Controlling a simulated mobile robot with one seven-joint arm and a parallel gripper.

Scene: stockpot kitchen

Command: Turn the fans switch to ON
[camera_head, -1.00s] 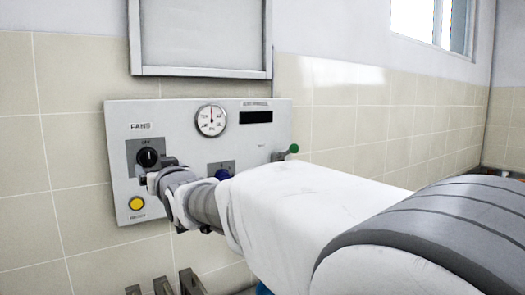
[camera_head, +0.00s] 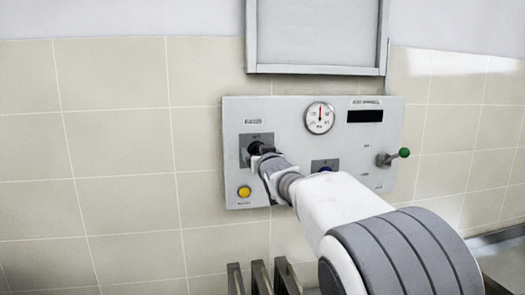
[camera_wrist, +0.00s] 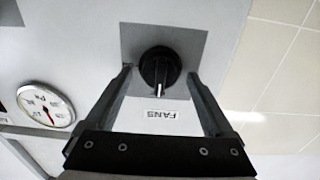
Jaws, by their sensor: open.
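The fans switch is a black round knob (camera_wrist: 160,68) with a white pointer line, on a dark grey square plate (camera_wrist: 184,42). In the wrist view, which is upside down, the pointer faces the FANS label (camera_wrist: 161,115), so it points up on the panel. In the head view, the knob (camera_head: 252,149) is partly hidden by my gripper (camera_head: 261,158). My gripper is open, and in the wrist view its two fingers (camera_wrist: 160,74) stand on either side of the knob, with gaps visible. I cannot tell how deep the fingertips reach.
A framed board (camera_head: 315,35) hangs above. Metal bars (camera_head: 262,278) stand below.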

